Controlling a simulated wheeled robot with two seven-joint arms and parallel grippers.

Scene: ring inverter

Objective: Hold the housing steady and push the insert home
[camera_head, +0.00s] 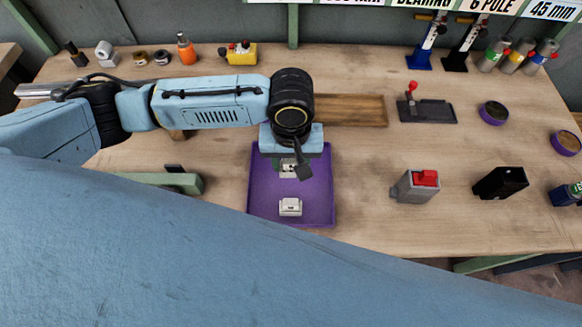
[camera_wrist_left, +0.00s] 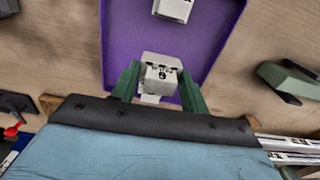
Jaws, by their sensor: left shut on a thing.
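My left gripper (camera_wrist_left: 160,88) has its green fingers on either side of a white block-like part (camera_wrist_left: 160,72) with dark marks, and is shut on it. In the head view the left gripper (camera_head: 290,172) is over the far half of a purple tray (camera_head: 325,205). A second white part (camera_head: 290,207) lies in the near half of the tray; it also shows at the top of the left wrist view (camera_wrist_left: 173,9). I cannot tell which white part is housing or insert. My right gripper is not in view.
A grey box with a red top (camera_head: 416,187) and a black box (camera_head: 499,183) stand right of the tray. A green bar-like fixture (camera_head: 180,182) is to its left. Bench between tray and grey box is clear.

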